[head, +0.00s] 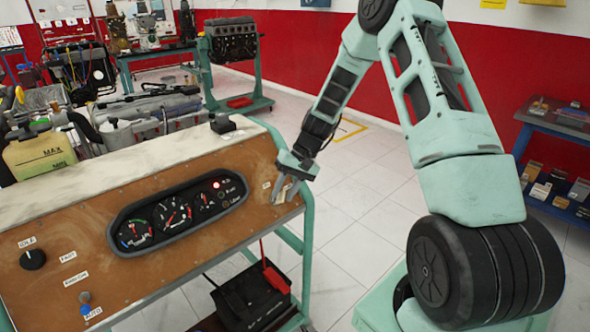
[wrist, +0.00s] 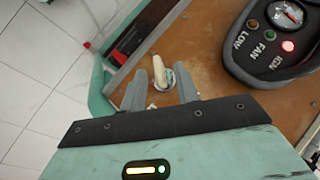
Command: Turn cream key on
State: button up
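The cream key (wrist: 160,74) sits in a round switch on the brown panel, seen in the wrist view. My gripper (wrist: 162,82) is open, with one finger on each side of the key and a visible gap to it. In the head view, my gripper (head: 285,187) is at the right end of the panel (head: 120,278). There the fingers largely hide the key. A red light (head: 216,184) glows on the gauge cluster; in the wrist view it is beside the label IGN (wrist: 288,46).
The black gauge cluster (head: 178,212) lies left of my gripper in the head view. A black battery (head: 250,298) with red clamps is below the panel. The green stand frame (head: 308,225) runs along the panel's right edge.

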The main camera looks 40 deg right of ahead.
jog(key=b+v, duration=0.2)
jog(key=v, duration=1.4)
jog(key=shift+d+r, duration=0.2)
jog(key=shift+r, duration=0.1)
jog(key=s+a+r+n+g+h, duration=0.1)
jog(key=s+a+n, duration=0.25)
jog(key=a, duration=0.85)
jog(key=s+a+n+g+h, duration=0.15)
jog(key=s+a, duration=0.25)
jog(key=a, duration=0.8)
jog(key=s+a+n+h, duration=0.1)
jog(key=s+a+n, duration=0.1)
jog(key=s, duration=0.5)
jog(key=s+a+f+n+t, duration=0.1)
jog(key=s+a+n, duration=0.2)
jog(key=s+a, duration=0.2)
jog(key=s+a+f+n+h, duration=0.1)
jog(key=s+a, duration=0.3)
jog(key=s, duration=0.4)
jog(key=shift+s+a+n+h, duration=0.25)
jog(key=shift+s+n+h, duration=0.15)
jog(key=shift+n, duration=0.4)
